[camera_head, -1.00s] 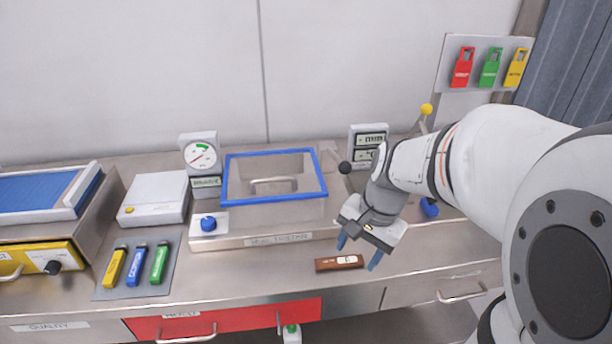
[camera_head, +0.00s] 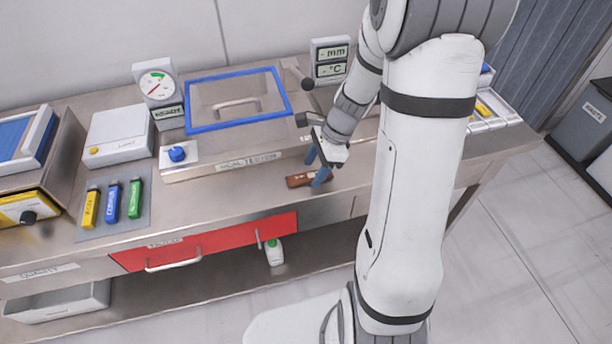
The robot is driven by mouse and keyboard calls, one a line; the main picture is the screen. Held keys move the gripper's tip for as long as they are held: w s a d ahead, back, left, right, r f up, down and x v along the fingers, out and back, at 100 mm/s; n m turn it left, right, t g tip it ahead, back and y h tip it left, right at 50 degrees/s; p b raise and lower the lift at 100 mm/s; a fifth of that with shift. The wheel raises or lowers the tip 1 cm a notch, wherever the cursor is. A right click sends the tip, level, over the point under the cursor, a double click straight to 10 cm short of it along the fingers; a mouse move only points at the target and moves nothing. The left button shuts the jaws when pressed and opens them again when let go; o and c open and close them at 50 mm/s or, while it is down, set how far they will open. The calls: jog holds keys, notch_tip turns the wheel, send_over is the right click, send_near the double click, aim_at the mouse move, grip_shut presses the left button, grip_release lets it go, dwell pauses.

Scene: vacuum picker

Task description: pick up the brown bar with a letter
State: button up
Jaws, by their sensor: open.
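The brown bar (camera_head: 298,181) lies flat on the steel counter, in front of the blue-framed leak tester. Its right part is partly hidden by a blue fingertip, and its letter cannot be made out. My gripper (camera_head: 315,168) has blue fingers and is open. Its fingers are at the bar's right half, one behind it and one over its front side. I cannot tell whether they touch the bar or stand just above it.
The blue-framed chamber (camera_head: 222,168) stands close behind the bar. Yellow, blue and green handles (camera_head: 113,202) lie on a grey mat to the left. A red drawer (camera_head: 205,243) is below the counter's front edge.

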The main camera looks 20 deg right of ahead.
jog(key=shift+a+f, duration=0.2)
jog(key=shift+f, duration=0.25)
jog(key=c, duration=1.1)
